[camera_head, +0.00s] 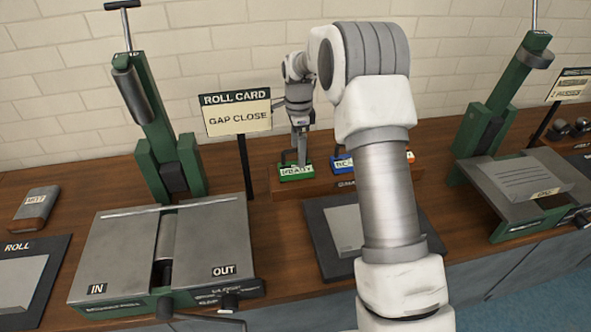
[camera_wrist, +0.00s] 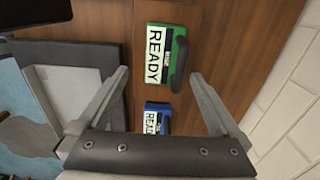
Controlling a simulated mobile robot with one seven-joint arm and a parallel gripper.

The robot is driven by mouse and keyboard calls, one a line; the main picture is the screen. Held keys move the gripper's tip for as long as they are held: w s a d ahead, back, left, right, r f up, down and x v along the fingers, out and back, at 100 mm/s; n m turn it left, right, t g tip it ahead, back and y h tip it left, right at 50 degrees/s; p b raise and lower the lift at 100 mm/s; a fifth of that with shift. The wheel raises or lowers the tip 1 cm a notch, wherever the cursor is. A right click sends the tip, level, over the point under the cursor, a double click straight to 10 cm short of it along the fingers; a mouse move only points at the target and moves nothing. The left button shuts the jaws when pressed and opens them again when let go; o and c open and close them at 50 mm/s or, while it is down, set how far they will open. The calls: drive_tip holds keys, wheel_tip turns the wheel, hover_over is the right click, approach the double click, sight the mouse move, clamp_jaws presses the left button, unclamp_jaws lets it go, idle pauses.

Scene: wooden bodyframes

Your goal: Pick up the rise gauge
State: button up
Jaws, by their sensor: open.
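No thing in view carries a readable "rise gauge" label, so I cannot tell which one it is. A green block (camera_head: 296,173) marked READY sits at the left end of a wooden rack (camera_head: 288,189). In the wrist view the green block (camera_wrist: 153,54) shows a dark handle on its right side. A blue block (camera_head: 343,162), also marked READY in the wrist view (camera_wrist: 150,122), sits beside it. My gripper (camera_head: 297,158) is open above the green block. In the wrist view my gripper (camera_wrist: 160,76) has its fingertips either side of the green block's lower part, with nothing held.
A grey roll machine (camera_head: 118,252) with a green upright stands at the left, behind it a ROLL CARD sign (camera_head: 236,112) reading GAP CLOSE. A dark mat with a grey plate (camera_head: 344,228) lies before the rack. Another green machine (camera_head: 520,182) stands right. A brick wall is behind.

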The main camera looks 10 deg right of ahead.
sight(296, 167)
drive_tip(key=shift+w+a+f, duration=0.15)
drive_tip(key=shift+f, duration=1.6)
drive_tip(key=shift+w+a+f, duration=0.1)
drive_tip(key=shift+f, duration=1.6)
drive_tip(key=c, duration=1.6)
